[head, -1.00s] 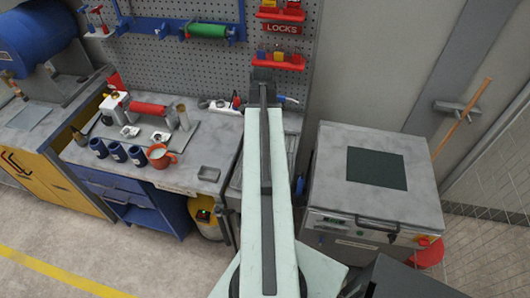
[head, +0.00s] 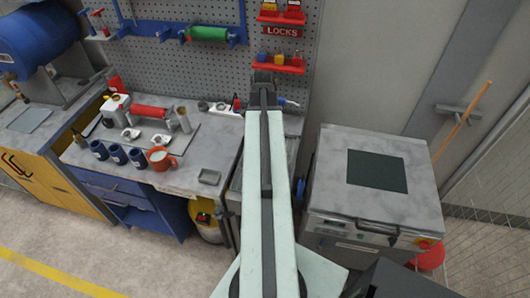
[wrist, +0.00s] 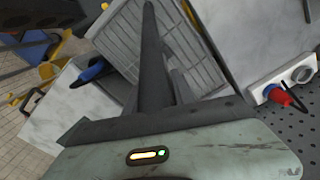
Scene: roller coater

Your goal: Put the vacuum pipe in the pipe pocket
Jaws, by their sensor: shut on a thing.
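My gripper (wrist: 160,105) shows in the wrist view as dark jaw parts in front of my pale green wrist housing. It is shut. A long dark grey rod (wrist: 149,45), which looks like the vacuum pipe, sticks out from it over a ribbed grey tray. The line between rod and jaws is hard to make out. In the head view my arm hides the gripper and what it holds. I cannot make out the pipe pocket for sure in either view.
The grey workbench (head: 205,150) left of my arm carries several dark blue cups and an orange mug (head: 160,158). A machine with a grey top (head: 410,160) stands at right. The ribbed tray (wrist: 195,50) lies between them. A pegboard (head: 170,70) rises behind.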

